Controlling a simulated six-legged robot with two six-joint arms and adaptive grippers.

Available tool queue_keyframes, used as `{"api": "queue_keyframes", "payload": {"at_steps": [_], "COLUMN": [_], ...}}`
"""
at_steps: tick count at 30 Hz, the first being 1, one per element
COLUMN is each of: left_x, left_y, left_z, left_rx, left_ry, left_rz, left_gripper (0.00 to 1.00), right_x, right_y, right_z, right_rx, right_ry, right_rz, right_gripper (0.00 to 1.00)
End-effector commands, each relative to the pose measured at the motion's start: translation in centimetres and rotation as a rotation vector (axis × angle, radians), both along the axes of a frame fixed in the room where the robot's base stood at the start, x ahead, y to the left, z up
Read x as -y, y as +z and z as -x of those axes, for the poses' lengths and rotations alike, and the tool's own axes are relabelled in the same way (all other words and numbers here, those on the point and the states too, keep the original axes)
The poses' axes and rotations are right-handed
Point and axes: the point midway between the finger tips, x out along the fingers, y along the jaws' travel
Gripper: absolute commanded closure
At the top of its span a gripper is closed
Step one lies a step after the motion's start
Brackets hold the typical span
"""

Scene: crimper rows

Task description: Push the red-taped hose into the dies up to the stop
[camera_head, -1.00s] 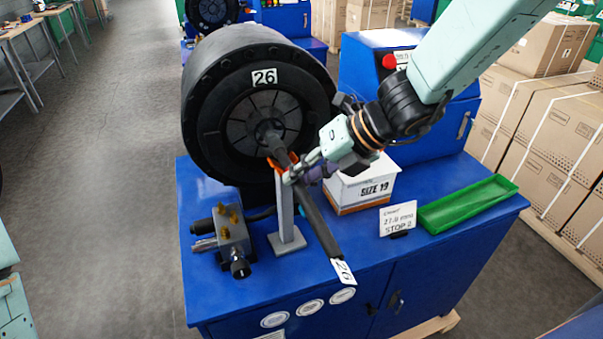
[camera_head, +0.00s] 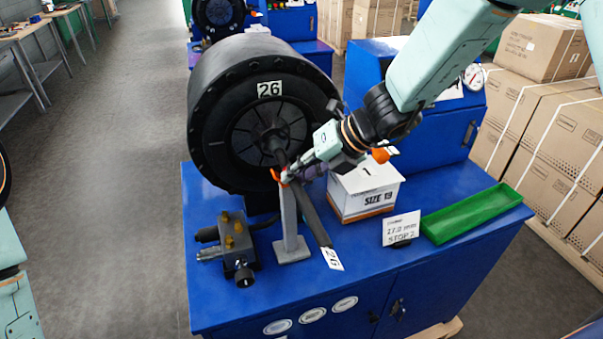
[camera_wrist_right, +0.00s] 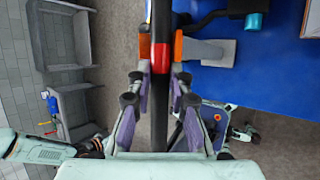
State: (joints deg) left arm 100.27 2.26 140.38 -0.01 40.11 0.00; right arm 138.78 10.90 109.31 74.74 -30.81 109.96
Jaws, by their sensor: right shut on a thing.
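The dark hose (camera_head: 315,222) slants from the crimper's dies (camera_head: 246,134) to a white end tag marked 26. Its inner end meets the die opening; how deep it reaches is hidden. It passes over a grey stand (camera_head: 289,215) with an orange fork top. My right gripper (camera_head: 291,174) is shut on the hose close to the fork. In the right wrist view the hose runs between my fingers (camera_wrist_right: 160,78), and the red tape (camera_wrist_right: 161,57) shows just ahead of the fingertips, at the fork. Of my left arm only parts show at the left edge; its gripper is out of view.
The black crimper head (camera_head: 262,92) is labelled 26. A SIZE 19 box (camera_head: 364,198), a STOP 2 card (camera_head: 401,228) and a green tray (camera_head: 472,210) lie right.

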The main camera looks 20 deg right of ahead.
Motion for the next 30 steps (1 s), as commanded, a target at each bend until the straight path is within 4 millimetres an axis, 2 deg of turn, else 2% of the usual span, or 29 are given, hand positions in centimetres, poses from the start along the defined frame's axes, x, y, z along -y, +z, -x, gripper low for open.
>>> {"api": "queue_keyframes", "payload": {"at_steps": [27, 28, 30], "left_x": [0.0, 0.0, 0.0], "left_y": [-0.4, -0.4, -0.4], "left_z": [0.0, 0.0, 0.0], "left_rx": [0.000, 0.000, 0.000], "left_ry": [0.001, 0.001, 0.001], "left_rz": [0.000, 0.000, 0.000], "left_gripper": [1.00, 1.00, 1.00], "right_x": [0.0, 0.0, 0.0], "right_y": [-1.2, -1.2, -1.2], "right_z": [0.2, 0.2, 0.2], "right_rx": [-0.006, -0.006, -0.006], "right_ry": [0.001, 0.001, 0.001], "right_rz": [0.004, 0.004, 0.004], "right_gripper": [1.00, 0.80, 0.74]}}
